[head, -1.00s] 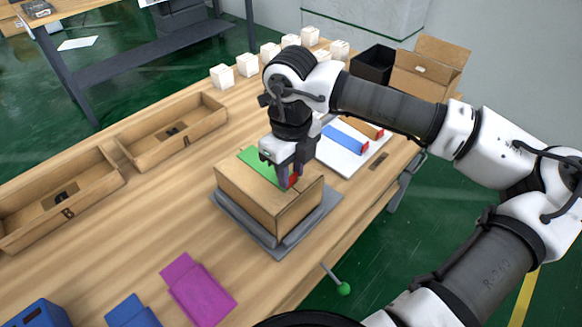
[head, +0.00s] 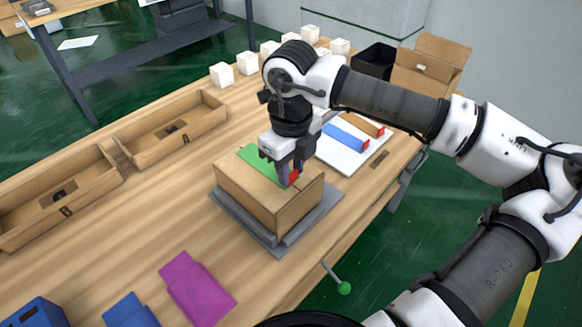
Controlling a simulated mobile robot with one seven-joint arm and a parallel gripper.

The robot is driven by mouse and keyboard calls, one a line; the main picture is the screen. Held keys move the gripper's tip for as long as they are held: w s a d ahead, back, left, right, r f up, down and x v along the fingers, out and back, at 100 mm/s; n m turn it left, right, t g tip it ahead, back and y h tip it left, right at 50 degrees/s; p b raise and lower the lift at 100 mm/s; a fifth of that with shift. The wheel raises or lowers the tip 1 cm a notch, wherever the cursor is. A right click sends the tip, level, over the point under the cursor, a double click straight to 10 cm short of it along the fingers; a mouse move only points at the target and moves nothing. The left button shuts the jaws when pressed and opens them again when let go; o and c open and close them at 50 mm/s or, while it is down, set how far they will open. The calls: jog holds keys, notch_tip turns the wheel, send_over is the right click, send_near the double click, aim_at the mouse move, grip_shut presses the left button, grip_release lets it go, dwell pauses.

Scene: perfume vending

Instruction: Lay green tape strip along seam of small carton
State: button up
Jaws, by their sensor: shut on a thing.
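The small carton (head: 250,204) sits closed on a grey base plate (head: 327,213) in the head view. The green tape strip (head: 258,162) lies over the carton's top, with its far end at the back left edge. Its near end has a red tab (head: 293,176). My gripper (head: 287,179) is shut on the red tab end of the strip, low over the carton's top. The gripper hides the middle of the strip and most of the seam, so I cannot tell whether the strip touches the seam along its whole length.
A white board (head: 340,165) with a blue strip (head: 346,138) and a brown strip (head: 368,125) lies behind the carton. Wooden trays (head: 178,143) stand at left. Magenta (head: 198,290) and blue pieces lie in front. White cubes (head: 222,75) line the back.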

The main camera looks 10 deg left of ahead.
jog(key=shift+f+b, duration=0.3)
jog(key=shift+b, duration=0.15)
dwell(0.4)
jog(key=o, duration=1)
jog(key=shift+r+p, duration=1.25)
jog(key=shift+r, duration=1.8)
